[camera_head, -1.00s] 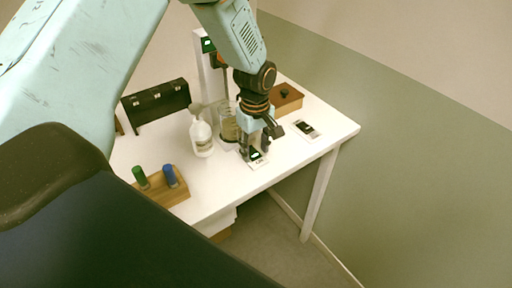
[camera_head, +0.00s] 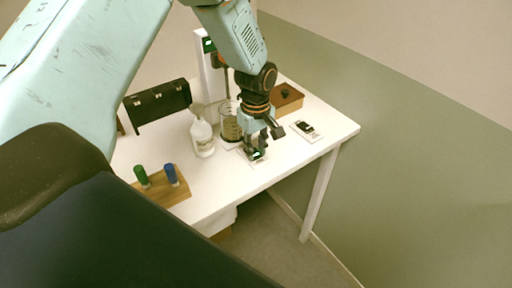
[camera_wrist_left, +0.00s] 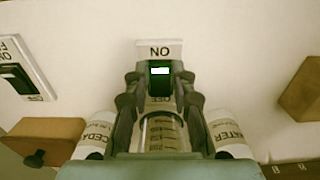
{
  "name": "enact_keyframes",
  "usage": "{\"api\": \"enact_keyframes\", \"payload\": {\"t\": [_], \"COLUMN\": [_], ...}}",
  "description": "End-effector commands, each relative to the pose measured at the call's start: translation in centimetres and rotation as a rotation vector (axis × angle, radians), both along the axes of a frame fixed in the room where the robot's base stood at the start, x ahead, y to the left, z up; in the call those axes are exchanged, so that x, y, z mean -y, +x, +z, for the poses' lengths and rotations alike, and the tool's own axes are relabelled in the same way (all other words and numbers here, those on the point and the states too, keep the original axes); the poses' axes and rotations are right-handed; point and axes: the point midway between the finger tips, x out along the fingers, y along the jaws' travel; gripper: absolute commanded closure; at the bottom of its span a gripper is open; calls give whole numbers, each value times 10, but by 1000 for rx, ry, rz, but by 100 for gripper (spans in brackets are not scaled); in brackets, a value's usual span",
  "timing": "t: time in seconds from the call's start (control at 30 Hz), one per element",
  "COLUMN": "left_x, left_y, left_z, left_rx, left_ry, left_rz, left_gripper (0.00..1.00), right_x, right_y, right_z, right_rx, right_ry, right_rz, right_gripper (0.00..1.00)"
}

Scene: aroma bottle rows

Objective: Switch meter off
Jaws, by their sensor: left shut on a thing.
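A white switch plate (camera_wrist_left: 172,48) with a black rocker switch (camera_wrist_left: 159,92) lies on the table. The rocker has a bright lit window. The letters ON and OFF appear on the plate, ON upside down in the left wrist view. My left gripper (camera_wrist_left: 159,78) is shut on the rocker, one fingertip at each side. In the head view my left gripper (camera_head: 257,146) points down at the plate and partly hides it. A white upright stand (camera_head: 204,68) with a small green display is behind it; I cannot tell if this is the meter. My right gripper is not in view.
A second switch plate (camera_head: 307,131) lies to the right, near the table edge. A glass beaker (camera_head: 230,122) and a white bottle (camera_head: 202,138) stand left of the gripper. A wooden box (camera_head: 286,99) is behind. A wooden rack (camera_head: 166,191) holds green and blue capped vials.

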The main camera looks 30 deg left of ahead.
Motion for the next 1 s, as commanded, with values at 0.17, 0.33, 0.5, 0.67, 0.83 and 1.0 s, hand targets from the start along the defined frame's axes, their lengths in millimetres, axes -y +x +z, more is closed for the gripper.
{"api": "enact_keyframes", "payload": {"t": [0.17, 0.33, 0.5, 0.67, 0.83, 1.0], "left_x": [-1, -4, -7, -9, -8, -8], "left_y": [1, 2, 4, 5, 5, 5], "left_z": [2, 4, 4, 5, 6, 6], "left_rx": [-8, -41, -83, -104, -110, -109], "left_ry": [-16, -97, -203, -260, -274, -273], "left_rz": [2, 6, 5, 2, -1, 0], "left_gripper": [100, 100, 100, 100, 100, 100], "right_x": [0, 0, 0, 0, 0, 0], "right_y": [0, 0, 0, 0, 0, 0], "right_z": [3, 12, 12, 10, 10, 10], "right_rx": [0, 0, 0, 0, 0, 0], "right_ry": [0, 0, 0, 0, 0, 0], "right_rz": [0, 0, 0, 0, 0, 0], "right_gripper": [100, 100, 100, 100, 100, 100]}}
